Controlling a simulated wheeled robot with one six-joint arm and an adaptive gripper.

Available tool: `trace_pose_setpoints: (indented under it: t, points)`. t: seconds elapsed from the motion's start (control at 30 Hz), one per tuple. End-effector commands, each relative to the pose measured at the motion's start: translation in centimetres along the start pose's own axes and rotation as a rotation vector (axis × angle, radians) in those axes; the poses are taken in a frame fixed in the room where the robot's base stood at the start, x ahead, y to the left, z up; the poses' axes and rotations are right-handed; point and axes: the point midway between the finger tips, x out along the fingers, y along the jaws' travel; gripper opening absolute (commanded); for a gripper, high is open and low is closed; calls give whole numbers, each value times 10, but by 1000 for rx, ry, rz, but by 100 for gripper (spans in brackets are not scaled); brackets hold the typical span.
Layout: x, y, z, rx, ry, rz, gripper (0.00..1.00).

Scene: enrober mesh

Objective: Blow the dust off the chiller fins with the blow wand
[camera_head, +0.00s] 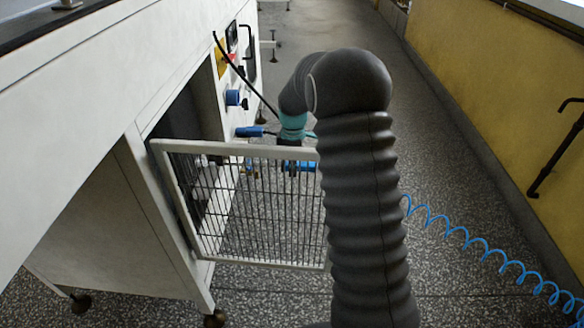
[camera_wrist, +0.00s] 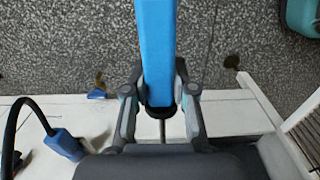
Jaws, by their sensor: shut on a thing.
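My gripper (camera_wrist: 160,98) is shut on a blue bar-like body, which I take for the blow wand (camera_wrist: 156,45). In the wrist view it points up the picture, over the speckled floor. In the head view the wand (camera_head: 300,166) shows as a small blue piece behind the mesh door, under my teal wrist. The chiller fins cannot be made out; the opening (camera_head: 185,125) in the white machine's side is dark. Dust cannot be seen.
The white-framed mesh door (camera_head: 250,210) stands open, out from the machine (camera_head: 150,215) into the aisle. A blue plug (camera_wrist: 65,145) on a black cable is at lower left in the wrist view. A coiled blue hose (camera_head: 480,245) hangs at right, before a yellow wall (camera_head: 490,90).

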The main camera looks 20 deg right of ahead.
Motion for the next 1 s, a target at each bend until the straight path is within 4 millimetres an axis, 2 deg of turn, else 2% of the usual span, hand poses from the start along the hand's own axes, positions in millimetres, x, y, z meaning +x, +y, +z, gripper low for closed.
trace_pose_setpoints:
  t: [1.0]
  points:
    - [-1,43,0,0,0,0,0]
